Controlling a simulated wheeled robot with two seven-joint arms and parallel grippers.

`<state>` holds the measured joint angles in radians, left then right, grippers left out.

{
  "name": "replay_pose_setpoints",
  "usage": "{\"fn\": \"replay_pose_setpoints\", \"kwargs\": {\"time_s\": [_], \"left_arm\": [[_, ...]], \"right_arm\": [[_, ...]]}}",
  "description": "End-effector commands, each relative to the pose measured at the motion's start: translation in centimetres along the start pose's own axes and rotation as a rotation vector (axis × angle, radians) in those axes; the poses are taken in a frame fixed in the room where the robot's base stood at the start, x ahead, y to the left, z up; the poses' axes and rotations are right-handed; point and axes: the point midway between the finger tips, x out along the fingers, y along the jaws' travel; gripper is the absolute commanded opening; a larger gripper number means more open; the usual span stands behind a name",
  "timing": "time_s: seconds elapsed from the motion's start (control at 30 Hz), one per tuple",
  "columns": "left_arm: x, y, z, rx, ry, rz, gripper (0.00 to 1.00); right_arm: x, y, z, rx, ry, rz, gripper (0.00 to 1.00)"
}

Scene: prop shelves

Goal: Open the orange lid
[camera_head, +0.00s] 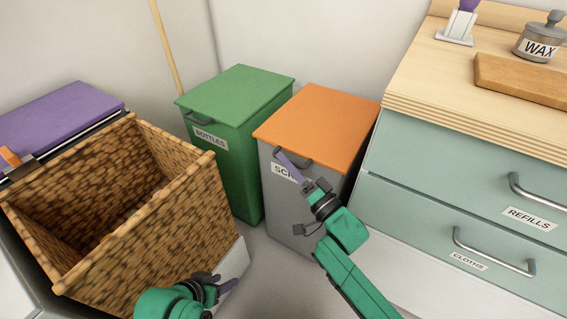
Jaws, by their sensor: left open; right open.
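The orange lid (318,124) lies flat and closed on top of a grey bin (280,203) with a partly covered label. A dark handle (303,163) sits at the lid's front edge. My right gripper (288,166) is open, with its purple fingers at the handle, overlapping its left part in view. I cannot tell whether they touch it or go around it. My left gripper (227,284) is open low in the picture, in front of the wicker basket's right corner and well away from the orange lid.
A green lidded bin (235,95) marked BOTTLES stands left of the orange one. A large open wicker basket (185,225) fills the left, with a purple lid (55,118) behind it. A drawer cabinet (440,185) stands close on the right, limiting room there.

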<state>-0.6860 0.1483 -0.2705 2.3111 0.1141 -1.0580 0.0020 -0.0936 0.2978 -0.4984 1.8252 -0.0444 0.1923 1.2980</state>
Motion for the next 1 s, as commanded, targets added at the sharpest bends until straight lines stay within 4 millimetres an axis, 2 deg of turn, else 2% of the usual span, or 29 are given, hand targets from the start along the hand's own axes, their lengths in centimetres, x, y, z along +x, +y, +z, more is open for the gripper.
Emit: {"fn": "replay_pose_setpoints", "kwargs": {"time_s": [0.1, 0.37, 0.5, 1.0], "left_arm": [[0.74, 0.4, -0.02, 0.001, 0.033, 0.013, 0.5], [0.78, 0.52, -0.18, 0.001, 0.044, 0.016, 0.5], [0.77, 0.51, -0.17, 0.001, 0.043, 0.016, 0.5], [0.76, 0.47, -0.15, 0.001, 0.043, 0.015, 0.5]], "right_arm": [[1.33, 0.06, 0.01, -0.002, 0.0, 0.0, 0.45], [1.6, 0.01, 0.01, -0.001, -0.001, 0.002, 0.45], [1.58, 0.01, 0.01, -0.001, -0.001, 0.002, 0.0], [1.58, -0.07, -0.03, -0.001, 0.0, -0.001, 0.0]]}}
